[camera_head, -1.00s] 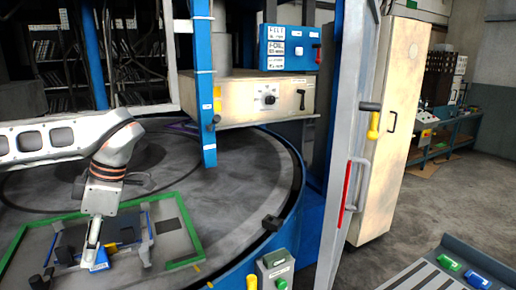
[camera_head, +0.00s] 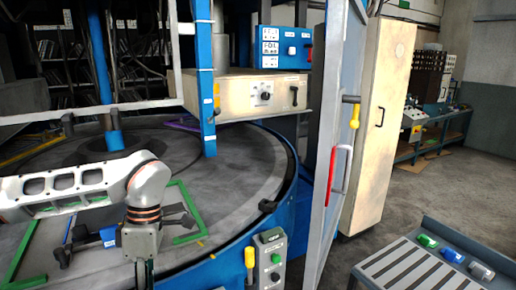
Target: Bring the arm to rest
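My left arm (camera_head: 70,187) comes in from the left over the round grey turntable (camera_head: 235,185). My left gripper (camera_head: 145,275) points down near the turntable's front edge, and its tips are cut off by the bottom of the picture. I cannot tell whether it is open or shut. A small blue block (camera_head: 108,236) sits in a dark fixture within the green frame (camera_head: 188,208), left of the gripper. The arm hides part of the frame and fixture. My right gripper is not in view.
A blue post (camera_head: 205,110) and a beige control box (camera_head: 262,95) stand behind the turntable. A button box (camera_head: 270,258) is at its front right edge. An open door (camera_head: 340,150) stands to the right. A slatted tray table (camera_head: 425,265) with several coloured blocks is at lower right.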

